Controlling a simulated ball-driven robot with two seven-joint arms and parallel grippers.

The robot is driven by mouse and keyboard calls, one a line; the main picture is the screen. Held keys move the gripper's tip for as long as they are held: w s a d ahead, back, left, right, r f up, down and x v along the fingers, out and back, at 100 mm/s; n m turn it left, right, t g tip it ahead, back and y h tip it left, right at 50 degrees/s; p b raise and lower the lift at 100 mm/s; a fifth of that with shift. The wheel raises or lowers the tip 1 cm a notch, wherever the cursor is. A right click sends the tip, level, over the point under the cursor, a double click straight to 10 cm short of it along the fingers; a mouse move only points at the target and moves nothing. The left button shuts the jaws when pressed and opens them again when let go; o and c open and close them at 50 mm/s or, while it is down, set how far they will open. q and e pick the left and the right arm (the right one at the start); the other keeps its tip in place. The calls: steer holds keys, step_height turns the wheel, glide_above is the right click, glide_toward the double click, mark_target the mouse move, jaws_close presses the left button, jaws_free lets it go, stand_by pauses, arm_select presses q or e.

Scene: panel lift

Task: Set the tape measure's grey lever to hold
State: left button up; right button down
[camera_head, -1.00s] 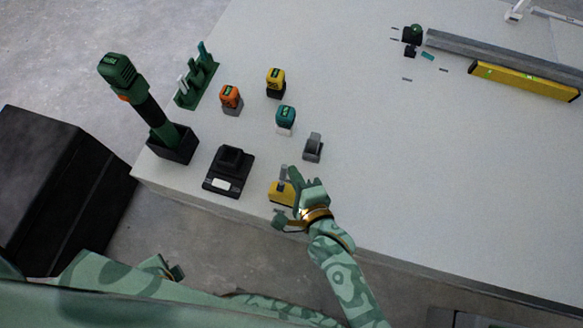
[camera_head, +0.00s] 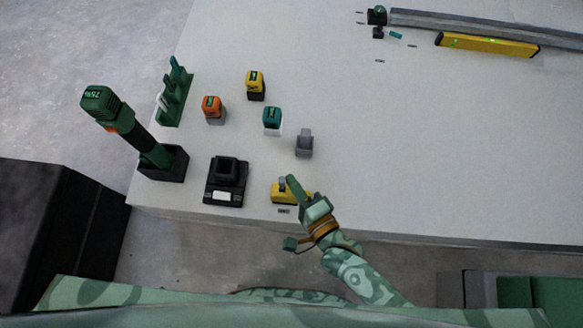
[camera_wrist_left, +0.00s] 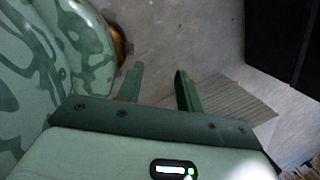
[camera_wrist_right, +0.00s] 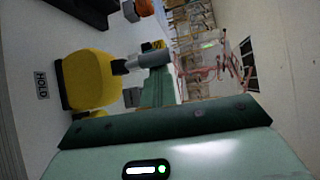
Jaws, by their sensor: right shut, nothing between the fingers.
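The yellow tape measure (camera_head: 278,195) lies near the table's front edge, with its grey lever (camera_head: 283,183) on top. In the right wrist view its yellow body (camera_wrist_right: 90,80) shows at left, and the lever (camera_wrist_right: 150,60) sticks up from it. A HOLD label (camera_wrist_right: 41,85) is on the table beside the body; it also shows in the head view (camera_head: 284,211). My right gripper (camera_head: 291,181) is shut and empty, its fingertips close beside the lever; I cannot tell whether they touch. My left gripper (camera_wrist_left: 160,80) is open and empty over the floor.
A black dock (camera_head: 226,185) stands left of the tape measure, and a grey holder (camera_head: 304,144) behind it. Orange (camera_head: 212,108), yellow (camera_head: 255,84) and teal (camera_head: 272,119) blocks stand farther back. A green tool (camera_head: 130,125) leans in a black box.

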steer(key=shift+s, duration=0.2)
arm_select(q)
steer(key=shift+a+r, duration=0.1)
steer(key=shift+a, duration=0.05)
arm_select(e)
steer(key=shift+s+f, duration=0.15)
steer(key=shift+s, duration=0.3)
